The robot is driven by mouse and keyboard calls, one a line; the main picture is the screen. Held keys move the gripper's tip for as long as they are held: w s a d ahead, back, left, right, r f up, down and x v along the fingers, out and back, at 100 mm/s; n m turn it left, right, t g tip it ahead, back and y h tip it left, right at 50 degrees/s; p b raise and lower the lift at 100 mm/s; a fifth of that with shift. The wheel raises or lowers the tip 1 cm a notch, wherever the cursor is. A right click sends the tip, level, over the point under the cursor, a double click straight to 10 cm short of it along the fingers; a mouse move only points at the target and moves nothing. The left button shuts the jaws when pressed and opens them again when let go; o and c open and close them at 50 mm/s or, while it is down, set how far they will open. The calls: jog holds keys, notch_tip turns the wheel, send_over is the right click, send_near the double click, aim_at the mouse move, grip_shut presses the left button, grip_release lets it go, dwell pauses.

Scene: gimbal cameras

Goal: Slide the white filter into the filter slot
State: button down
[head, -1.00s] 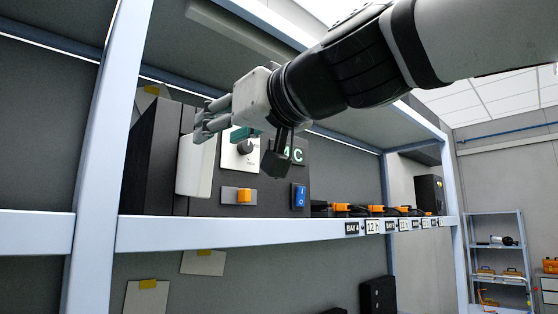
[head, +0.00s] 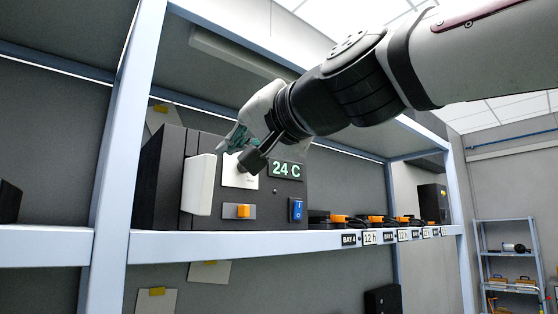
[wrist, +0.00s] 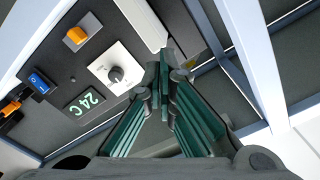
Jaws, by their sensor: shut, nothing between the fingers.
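The white filter (head: 198,185) is an upright white block at the left part of the dark unit's front face, and it sticks out from that face. How deep it sits in the slot cannot be told, and the slot opening is hidden behind it. Part of the filter shows at the top of the wrist view (wrist: 146,22). My gripper (head: 232,140) is in front of the unit's upper part, right of and above the filter, apart from it. In the wrist view its green-padded fingers (wrist: 164,78) meet at the tips, shut and empty.
The dark unit (head: 275,208) stands on a pale blue shelf (head: 250,243). Its face has a white knob plate (head: 238,179), a 24 C display (head: 286,170), an orange switch (head: 243,211) and a blue rocker (head: 296,209). A shelf post (head: 128,110) rises at left.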

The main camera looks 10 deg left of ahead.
aim_at(209, 177)
jog(key=shift+x, duration=2.5)
jog(key=shift+x, duration=3)
jog(key=shift+s, duration=0.1)
jog(key=v, duration=1.4)
jog(key=shift+s+d, duration=0.15)
jog(key=shift+d, duration=0.15)
jog(key=w+a+f+n, duration=0.1)
jog(key=a+n, duration=0.1)
jog(key=w+a+f+n, duration=0.1)
jog(key=n, duration=0.2)
jog(key=w+a+f+n, duration=0.1)
jog(key=w+a+n, duration=0.1)
jog(key=shift+w+a+f+n, duration=0.15)
jog(key=shift+a+f+n, duration=0.15)
jog(key=shift+a+n, duration=0.1)
jog(key=shift+w+a+f+n, duration=0.25)
jog(key=shift+w+f+n, duration=0.05)
jog(key=shift+w+n, duration=0.2)
jog(key=shift+p+x, duration=1.2)
jog(key=shift+x, duration=1.75)
